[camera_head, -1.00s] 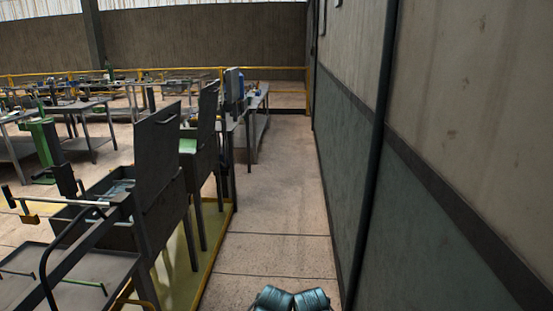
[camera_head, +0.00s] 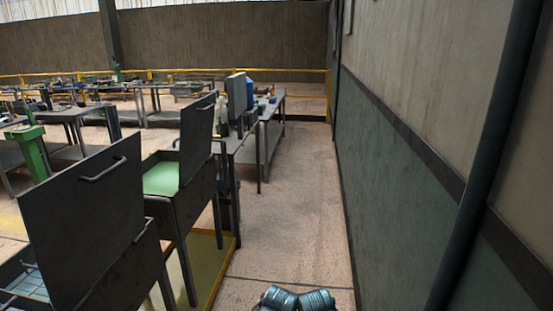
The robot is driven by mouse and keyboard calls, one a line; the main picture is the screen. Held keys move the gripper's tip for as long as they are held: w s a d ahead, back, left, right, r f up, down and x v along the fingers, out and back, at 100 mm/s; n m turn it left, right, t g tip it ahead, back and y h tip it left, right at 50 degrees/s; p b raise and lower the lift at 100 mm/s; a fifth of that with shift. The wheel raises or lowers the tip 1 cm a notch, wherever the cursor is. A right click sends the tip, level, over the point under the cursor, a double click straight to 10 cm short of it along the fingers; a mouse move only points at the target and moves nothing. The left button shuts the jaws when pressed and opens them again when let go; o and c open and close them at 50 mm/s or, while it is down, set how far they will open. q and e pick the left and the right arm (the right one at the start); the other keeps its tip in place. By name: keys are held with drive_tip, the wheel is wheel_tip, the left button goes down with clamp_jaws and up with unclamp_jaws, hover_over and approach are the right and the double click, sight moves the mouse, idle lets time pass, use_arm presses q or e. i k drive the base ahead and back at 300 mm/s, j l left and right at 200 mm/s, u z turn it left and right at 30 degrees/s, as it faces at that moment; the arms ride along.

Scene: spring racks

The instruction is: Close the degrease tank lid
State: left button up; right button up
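Two dark grey tanks on legs stand at the left, each with its flat lid raised upright. The nearer tank (camera_head: 125,284) has a large lid (camera_head: 85,225) with a bar handle near its top edge, and a wire rack shows inside. The farther tank (camera_head: 192,200) has a green interior and a smaller raised lid (camera_head: 196,138). I cannot tell which of them is the degrease tank. Neither of my grippers is in view; only a teal part of my own body shows at the bottom edge.
A long wall (camera_head: 400,190) with a dark vertical pipe (camera_head: 485,160) runs along the right. A clear concrete aisle (camera_head: 290,200) lies between it and the tanks. Workbenches (camera_head: 272,115) stand ahead at left. A yellow railing (camera_head: 300,70) crosses the back. A yellow-edged floor tray (camera_head: 205,270) lies beneath the tanks.

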sight(196, 119)
drive_tip(key=i+u, duration=0.3)
drive_tip(key=i, duration=0.3)
drive_tip(key=i+u, duration=0.3)
drive_tip(key=i, duration=0.3)
drive_tip(key=i+l+u, duration=0.3)
drive_tip(key=i, duration=0.3)
drive_tip(key=j, duration=0.1)
